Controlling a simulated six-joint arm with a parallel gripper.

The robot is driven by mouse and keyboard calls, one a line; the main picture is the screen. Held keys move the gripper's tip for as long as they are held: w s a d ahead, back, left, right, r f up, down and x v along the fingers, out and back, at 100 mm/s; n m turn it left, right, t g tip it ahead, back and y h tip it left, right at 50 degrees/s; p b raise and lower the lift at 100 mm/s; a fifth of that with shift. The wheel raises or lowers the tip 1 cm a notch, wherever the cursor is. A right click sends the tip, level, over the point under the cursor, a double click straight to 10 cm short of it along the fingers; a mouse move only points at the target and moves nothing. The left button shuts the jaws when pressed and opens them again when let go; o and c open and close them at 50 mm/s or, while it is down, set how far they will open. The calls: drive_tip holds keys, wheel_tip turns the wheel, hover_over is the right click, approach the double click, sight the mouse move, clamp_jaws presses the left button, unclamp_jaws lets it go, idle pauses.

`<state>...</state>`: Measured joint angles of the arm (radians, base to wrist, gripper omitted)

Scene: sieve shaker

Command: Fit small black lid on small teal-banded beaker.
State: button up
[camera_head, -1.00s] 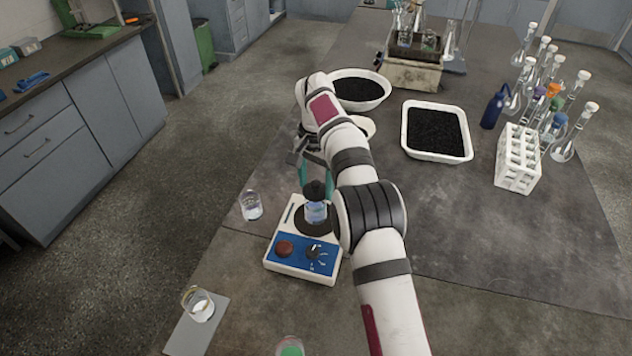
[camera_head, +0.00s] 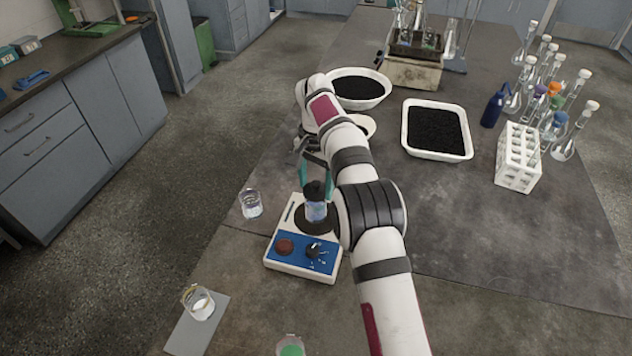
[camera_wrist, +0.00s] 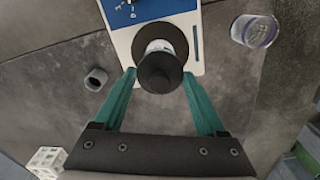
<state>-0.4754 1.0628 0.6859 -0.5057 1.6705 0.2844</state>
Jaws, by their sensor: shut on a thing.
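The small black lid (camera_head: 315,189) is at the top of a small glass beaker (camera_head: 316,211) with a bluish band, which stands on the round dark plate of a white and blue stirrer. My gripper (camera_head: 316,181) is above it, pointing down, its teal fingers on either side of the lid. In the wrist view the lid (camera_wrist: 160,76) is between the fingertips of my gripper (camera_wrist: 159,78). It hides most of the beaker (camera_wrist: 159,47). I cannot tell whether the lid is fully seated on the rim.
The stirrer (camera_head: 303,258) has a red knob and a black knob. Another small beaker (camera_head: 251,204) stands to its left. A beaker (camera_head: 198,304) on a grey pad and one with green contents (camera_head: 290,347) are in front. A black-filled tray (camera_head: 437,105) and white rack (camera_head: 517,158) lie right.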

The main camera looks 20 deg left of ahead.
drive_tip(key=shift+f, duration=0.75)
idle(1.9)
drive_tip(key=o, duration=1.3)
drive_tip(key=shift+c, duration=0.2)
drive_tip(key=shift+r, duration=0.1)
drive_tip(key=shift+r, duration=2.9)
